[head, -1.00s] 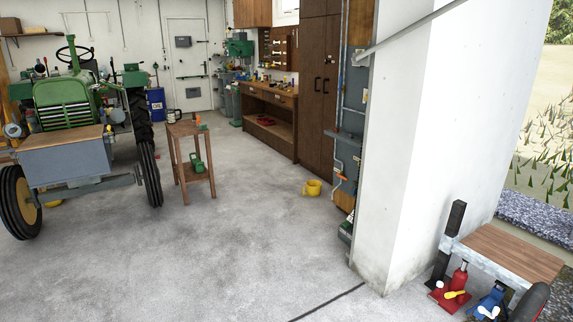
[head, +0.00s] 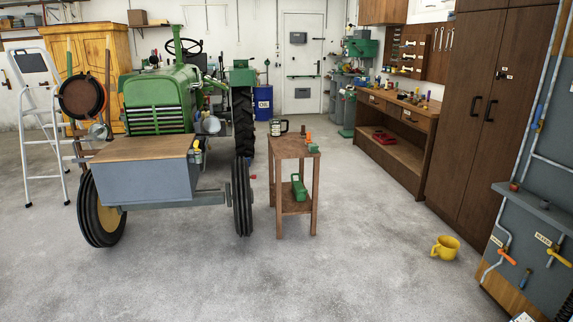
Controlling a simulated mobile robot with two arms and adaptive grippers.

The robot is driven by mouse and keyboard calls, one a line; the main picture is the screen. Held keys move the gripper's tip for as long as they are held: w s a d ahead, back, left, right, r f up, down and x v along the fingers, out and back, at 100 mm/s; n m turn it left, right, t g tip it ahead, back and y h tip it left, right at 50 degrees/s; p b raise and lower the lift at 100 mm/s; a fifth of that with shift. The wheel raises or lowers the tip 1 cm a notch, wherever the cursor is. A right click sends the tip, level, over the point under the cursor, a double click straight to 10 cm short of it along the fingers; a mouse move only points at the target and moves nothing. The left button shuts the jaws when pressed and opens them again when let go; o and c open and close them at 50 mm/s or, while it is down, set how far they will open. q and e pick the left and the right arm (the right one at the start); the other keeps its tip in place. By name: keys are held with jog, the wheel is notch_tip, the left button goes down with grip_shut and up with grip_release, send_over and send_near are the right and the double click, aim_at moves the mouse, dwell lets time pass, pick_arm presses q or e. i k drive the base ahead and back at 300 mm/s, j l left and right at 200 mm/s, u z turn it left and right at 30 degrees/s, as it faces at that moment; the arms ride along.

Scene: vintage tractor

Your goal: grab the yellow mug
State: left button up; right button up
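The yellow mug (head: 445,248) sits on the bare concrete floor at the right of the head view. It looks upright, with its handle toward the lower left. It is to the left of the grey wall panel with pipes and in front of the tall brown cabinet. Neither of my grippers shows in the head view.
A small wooden stand (head: 294,175) holds a dark mug-like container and a green can (head: 299,188). A green tractor (head: 160,105) stands at the left. A workbench (head: 395,135) and brown cabinet (head: 490,110) line the right. The floor (head: 340,275) before the mug is clear.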

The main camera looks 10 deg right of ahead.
aim_at(443, 249)
jog(key=i+l+z, duration=0.2)
jog(key=i, duration=0.25)
jog(key=i+j+z, duration=0.1)
jog(key=i+z, duration=0.15)
jog(key=i, duration=0.2)
jog(key=i+j+z, duration=0.2)
jog(key=i, duration=0.25)
jog(key=i+j+z, duration=0.2)
jog(key=i, duration=0.3)
jog(key=i+j+z, duration=0.2)
jog(key=i, duration=0.25)
jog(key=l, duration=0.1)
